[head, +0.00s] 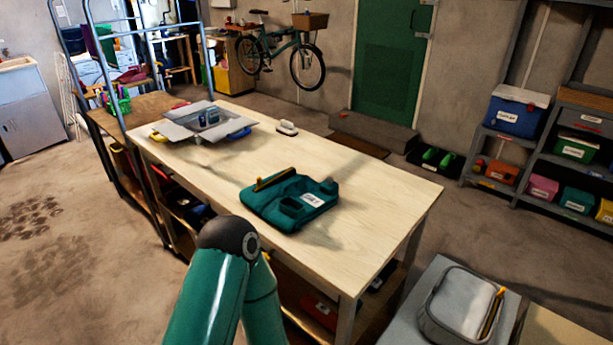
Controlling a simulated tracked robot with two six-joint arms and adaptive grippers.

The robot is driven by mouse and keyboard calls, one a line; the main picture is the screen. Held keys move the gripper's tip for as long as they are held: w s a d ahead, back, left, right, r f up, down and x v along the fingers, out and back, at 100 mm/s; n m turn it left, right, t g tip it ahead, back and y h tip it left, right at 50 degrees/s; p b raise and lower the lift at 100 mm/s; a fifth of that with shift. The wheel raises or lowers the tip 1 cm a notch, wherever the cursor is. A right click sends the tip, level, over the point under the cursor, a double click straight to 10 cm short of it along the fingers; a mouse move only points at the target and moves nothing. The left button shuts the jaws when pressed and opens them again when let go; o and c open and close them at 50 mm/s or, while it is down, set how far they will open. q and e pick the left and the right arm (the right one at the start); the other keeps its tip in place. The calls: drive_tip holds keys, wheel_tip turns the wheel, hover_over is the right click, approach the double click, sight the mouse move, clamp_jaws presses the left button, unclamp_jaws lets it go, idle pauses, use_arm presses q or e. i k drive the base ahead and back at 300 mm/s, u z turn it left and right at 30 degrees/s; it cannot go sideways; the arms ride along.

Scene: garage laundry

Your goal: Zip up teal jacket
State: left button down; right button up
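The teal jacket (272,208) lies folded flat on the light wooden table (370,190), near its front edge. A yellow-brown strip (274,179) lies along its back left edge. A white label (312,200) and darker pocket-like patches show on its right half. The zip and its slider are too small to make out. A green arm link of mine with a dark joint rises in front of the table, below and left of the jacket. Neither of my grippers shows in this view.
A grey open box (170,127) with flaps stands at the table's back left, with blue items inside. A small white-topped block (287,128) lies near the back edge. The table right of the jacket is clear. A grey bin (440,318) stands at the lower right.

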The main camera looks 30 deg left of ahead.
sight(259, 185)
drive_tip(key=z, duration=0.2)
drive_tip(key=k, duration=1.25)
drive_tip(key=u, duration=1)
drive_tip(key=i, duration=0.7)
drive_tip(key=u, duration=0.1)
